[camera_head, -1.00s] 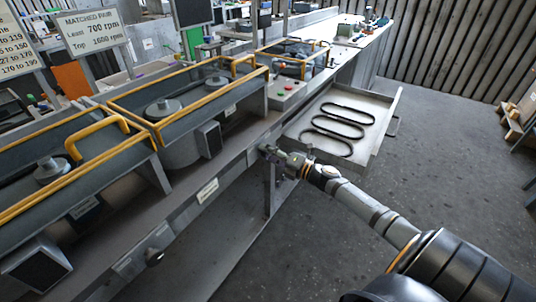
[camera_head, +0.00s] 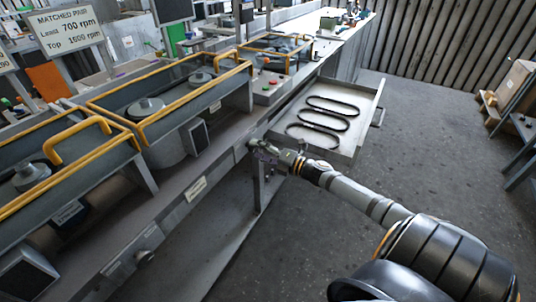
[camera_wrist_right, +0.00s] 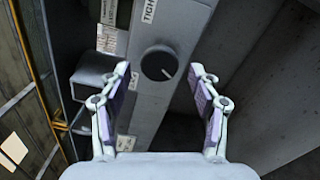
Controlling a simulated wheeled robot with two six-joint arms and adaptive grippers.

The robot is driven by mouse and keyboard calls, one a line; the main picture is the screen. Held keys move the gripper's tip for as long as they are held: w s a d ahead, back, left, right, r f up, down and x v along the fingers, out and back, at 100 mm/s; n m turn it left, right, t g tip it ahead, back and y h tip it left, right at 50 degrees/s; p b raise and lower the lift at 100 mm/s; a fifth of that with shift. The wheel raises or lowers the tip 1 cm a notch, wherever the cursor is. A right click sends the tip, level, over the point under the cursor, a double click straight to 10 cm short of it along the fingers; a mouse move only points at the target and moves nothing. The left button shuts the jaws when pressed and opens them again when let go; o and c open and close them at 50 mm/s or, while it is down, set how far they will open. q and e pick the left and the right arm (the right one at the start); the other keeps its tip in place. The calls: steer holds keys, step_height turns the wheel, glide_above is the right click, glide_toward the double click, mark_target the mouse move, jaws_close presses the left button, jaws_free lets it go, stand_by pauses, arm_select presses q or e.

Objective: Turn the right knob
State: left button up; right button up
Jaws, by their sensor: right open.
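The right knob (camera_wrist_right: 158,63) is round and dark with a pale pointer line, in the right wrist view. It sits on a grey beam face below a label that begins "TIGH" (camera_wrist_right: 150,11). My right gripper (camera_wrist_right: 164,80) is open, its two fingers spread either side of the knob in that view; I see no contact. In the head view my right gripper (camera_head: 261,150) is at the front beam (camera_head: 215,174), left of the open drawer; the knob there is hidden or too small to tell. My left gripper is out of view.
Another dark knob (camera_head: 144,257) is on the beam at lower left. The open drawer (camera_head: 346,152) holds several black belts (camera_head: 333,106) and juts out beyond my right gripper. Yellow-railed housings (camera_head: 170,90) stand on the bench. The floor at right is mostly clear.

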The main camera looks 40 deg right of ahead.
steer(key=v, duration=0.5)
steer(key=shift+s+d, duration=0.1)
steer(key=shift+s, duration=0.3)
